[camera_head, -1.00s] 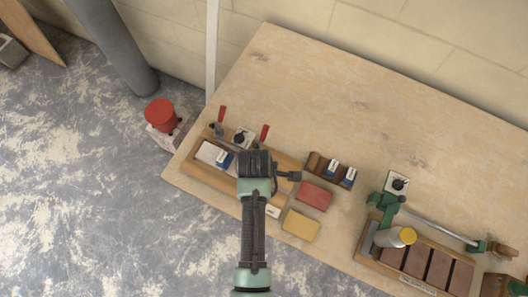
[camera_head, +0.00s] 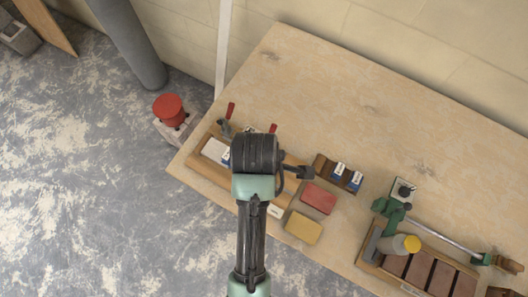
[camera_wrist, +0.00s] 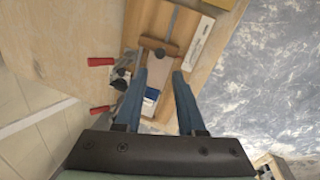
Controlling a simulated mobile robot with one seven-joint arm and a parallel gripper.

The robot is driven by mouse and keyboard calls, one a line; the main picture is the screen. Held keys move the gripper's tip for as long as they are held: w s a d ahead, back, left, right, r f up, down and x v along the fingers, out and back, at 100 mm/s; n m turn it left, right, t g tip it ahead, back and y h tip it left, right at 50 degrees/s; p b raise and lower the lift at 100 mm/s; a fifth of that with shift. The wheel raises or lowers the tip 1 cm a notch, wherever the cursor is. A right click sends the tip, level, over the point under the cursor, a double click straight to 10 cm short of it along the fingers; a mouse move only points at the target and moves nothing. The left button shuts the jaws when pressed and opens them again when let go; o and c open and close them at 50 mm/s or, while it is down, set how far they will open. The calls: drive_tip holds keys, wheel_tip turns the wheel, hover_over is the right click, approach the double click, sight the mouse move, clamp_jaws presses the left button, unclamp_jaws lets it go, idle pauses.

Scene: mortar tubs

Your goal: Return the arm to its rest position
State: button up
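My arm (camera_head: 252,235) reaches up the middle of the head view, over the front left part of the workbench. Its dark wrist joint (camera_head: 255,152) covers part of a wooden tray (camera_head: 195,164). In the wrist view my gripper (camera_wrist: 159,74) shows two blue fingers held apart with nothing gripped between them. The fingers look clear of these things, but the exact gap is hard to judge.
A red round object (camera_head: 168,108) stands left of the bench. The bench's back is bare.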

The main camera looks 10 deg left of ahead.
drive_tip(key=shift+s+r, duration=0.15)
drive_tip(key=shift+r, duration=0.75)
